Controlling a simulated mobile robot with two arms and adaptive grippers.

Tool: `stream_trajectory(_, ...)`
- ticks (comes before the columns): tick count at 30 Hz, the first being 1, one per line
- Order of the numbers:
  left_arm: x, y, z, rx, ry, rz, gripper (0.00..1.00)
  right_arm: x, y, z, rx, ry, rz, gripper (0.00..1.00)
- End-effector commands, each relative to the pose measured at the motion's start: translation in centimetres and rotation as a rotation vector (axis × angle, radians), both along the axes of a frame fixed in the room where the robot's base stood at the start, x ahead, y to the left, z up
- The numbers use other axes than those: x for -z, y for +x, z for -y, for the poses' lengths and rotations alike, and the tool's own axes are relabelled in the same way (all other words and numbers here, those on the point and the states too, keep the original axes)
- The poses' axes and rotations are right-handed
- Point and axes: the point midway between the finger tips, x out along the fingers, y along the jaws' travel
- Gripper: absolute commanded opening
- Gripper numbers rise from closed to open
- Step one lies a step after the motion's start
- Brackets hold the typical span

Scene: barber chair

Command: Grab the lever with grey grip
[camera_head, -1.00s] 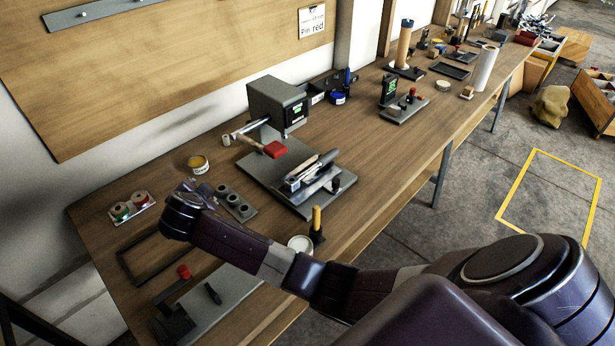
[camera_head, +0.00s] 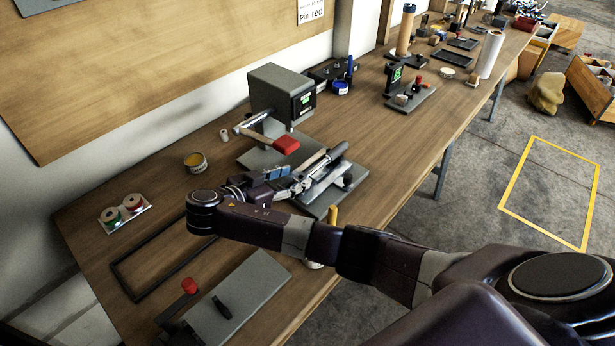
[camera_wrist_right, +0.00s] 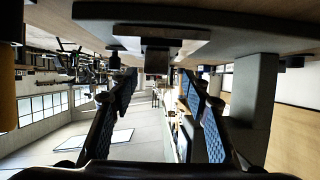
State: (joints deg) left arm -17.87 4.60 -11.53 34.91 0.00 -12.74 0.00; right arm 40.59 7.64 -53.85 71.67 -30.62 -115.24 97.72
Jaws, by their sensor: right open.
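A metal clamp-like fixture (camera_head: 342,171) stands on a grey base plate (camera_head: 262,158) on the workbench. Its slanted bars include a dark grey grip (camera_head: 338,150) at the upper right and a paler rod (camera_head: 314,160) beside it; I cannot tell clearly which is the lever. My right gripper (camera_head: 286,177) is open at the left end of these bars, and contact cannot be judged. In the right wrist view its two blue-padded fingers (camera_wrist_right: 160,88) are spread, with a dark grey block (camera_wrist_right: 158,55) beyond them. My left gripper is out of view.
A grey press (camera_head: 278,92) with a red-gripped lever (camera_head: 285,146) stands just behind my right gripper. A yellow tin (camera_head: 195,162), tape rolls (camera_head: 124,209) and a grey plate with a red knob (camera_head: 240,295) lie nearer. Bare bench surrounds the yellow tin.

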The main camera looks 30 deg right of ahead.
Motion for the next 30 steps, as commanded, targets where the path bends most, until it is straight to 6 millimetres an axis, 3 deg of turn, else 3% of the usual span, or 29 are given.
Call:
stream_trajectory(7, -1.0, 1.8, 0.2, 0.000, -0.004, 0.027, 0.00, 1.3, 0.6, 3.3, 0.001, -0.002, -0.001, 0.43)
stream_trajectory(17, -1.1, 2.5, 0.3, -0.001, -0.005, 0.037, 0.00, 1.8, 0.8, 3.8, 0.000, 0.001, 0.000, 0.42)
stream_trajectory(28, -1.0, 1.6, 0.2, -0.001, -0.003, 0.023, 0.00, 1.8, 0.8, 3.8, 0.000, 0.001, 0.000, 0.02)
stream_trajectory(30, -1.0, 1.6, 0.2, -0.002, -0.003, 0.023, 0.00, 1.8, 0.8, 3.8, 0.000, 0.001, 0.000, 0.00)
